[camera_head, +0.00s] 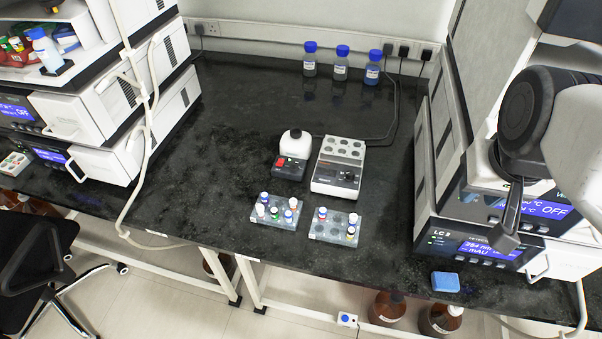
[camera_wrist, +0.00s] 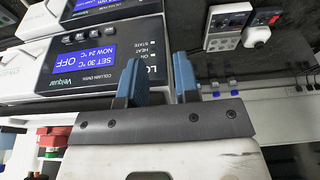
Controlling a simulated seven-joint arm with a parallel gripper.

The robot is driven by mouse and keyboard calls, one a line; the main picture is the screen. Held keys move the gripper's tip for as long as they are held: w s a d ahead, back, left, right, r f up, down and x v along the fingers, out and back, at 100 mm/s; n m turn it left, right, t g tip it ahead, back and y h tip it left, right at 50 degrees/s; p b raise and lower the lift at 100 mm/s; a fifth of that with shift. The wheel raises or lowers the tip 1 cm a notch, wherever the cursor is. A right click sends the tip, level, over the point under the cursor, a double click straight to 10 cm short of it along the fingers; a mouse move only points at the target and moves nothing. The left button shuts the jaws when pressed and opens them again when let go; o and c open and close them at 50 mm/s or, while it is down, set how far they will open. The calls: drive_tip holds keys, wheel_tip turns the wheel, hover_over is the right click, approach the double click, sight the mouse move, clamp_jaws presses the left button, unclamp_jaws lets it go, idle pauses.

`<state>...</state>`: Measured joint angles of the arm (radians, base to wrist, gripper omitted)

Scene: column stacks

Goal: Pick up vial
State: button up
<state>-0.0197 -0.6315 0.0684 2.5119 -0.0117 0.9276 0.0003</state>
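Several small vials with coloured caps stand upright in two grey racks on the black bench in the head view. The left rack (camera_head: 271,223) holds several, among them a blue-capped vial (camera_head: 264,198) and a green-capped vial (camera_head: 275,214). The right rack (camera_head: 328,233) holds a red-capped vial (camera_head: 323,214) and others at its right end. My gripper, with blue fingers apart and nothing between them in the wrist view (camera_wrist: 158,72), is open. In the head view my arm is at the right, in front of the instrument stack, well away from the racks. I cannot make out the vials in the wrist view.
A vortex mixer (camera_head: 292,160) and a grey heating block (camera_head: 338,172) stand behind the racks. Blue-capped bottles (camera_head: 342,68) stand at the back wall. Instrument stacks flank the bench, including the right one (camera_head: 455,200). A blue sponge (camera_head: 445,281) lies at the front right edge.

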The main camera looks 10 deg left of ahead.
drive_tip(key=w+a+r+n, duration=0.3)
drive_tip(key=w+a, duration=0.2)
drive_tip(key=n+g+h, duration=0.2)
drive_tip(key=n+g, duration=0.2)
drive_tip(key=n, duration=0.6)
hover_over(289, 213)
drive_tip(key=a, duration=0.1)
wheel_tip(289, 213, down, 29)
drive_tip(key=shift+w+a+f, duration=0.1)
drive_tip(key=shift+w, duration=0.15)
drive_tip(key=shift+f, duration=0.1)
drive_tip(key=shift+f, duration=1.15)
drive_tip(key=shift+s+d+f, duration=0.1)
drive_tip(key=shift+d+f, duration=0.05)
drive_tip(key=shift+d, duration=0.05)
